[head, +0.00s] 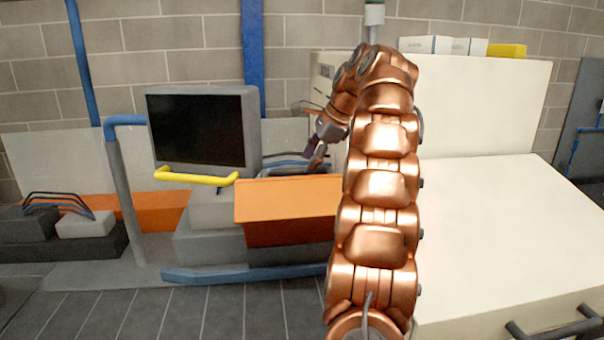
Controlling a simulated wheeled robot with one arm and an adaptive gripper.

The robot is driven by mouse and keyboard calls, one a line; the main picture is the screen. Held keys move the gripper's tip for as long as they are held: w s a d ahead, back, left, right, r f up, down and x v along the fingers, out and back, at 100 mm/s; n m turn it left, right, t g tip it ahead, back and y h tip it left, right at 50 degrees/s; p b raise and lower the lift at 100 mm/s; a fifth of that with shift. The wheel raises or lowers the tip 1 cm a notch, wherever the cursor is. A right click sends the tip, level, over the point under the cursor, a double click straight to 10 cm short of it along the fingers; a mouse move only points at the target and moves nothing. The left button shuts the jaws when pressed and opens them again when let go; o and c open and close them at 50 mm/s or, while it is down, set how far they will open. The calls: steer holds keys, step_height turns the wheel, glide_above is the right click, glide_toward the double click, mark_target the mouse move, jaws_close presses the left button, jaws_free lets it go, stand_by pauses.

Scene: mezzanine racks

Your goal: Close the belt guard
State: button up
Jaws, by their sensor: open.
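A grey-framed box with a dark front panel (197,128) stands left of centre in the head view. A yellow bar handle (195,177) runs along its lower edge. It looks like the belt guard, but I cannot tell for sure, nor how far open it is. My gripper (314,158) is open, to the right of the panel and behind the orange block (287,200). It is small in view, and I see nothing between its fingers. My copper arm hides what lies behind it.
A grey post with a blue elbow (124,121) stands left of the panel. A blue rail (245,273) runs low in front of the orange block. A large cream machine (500,235) fills the right side. Clear tiled floor (200,310) lies in front.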

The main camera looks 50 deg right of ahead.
steer(key=shift+w+d+f, duration=0.15)
steer(key=shift+w+f, duration=0.35)
steer(key=shift+f, duration=0.05)
steer(key=shift+w+f, duration=0.3)
steer(key=shift+f, duration=0.35)
steer(key=shift+c, duration=0.2)
jaws_close()
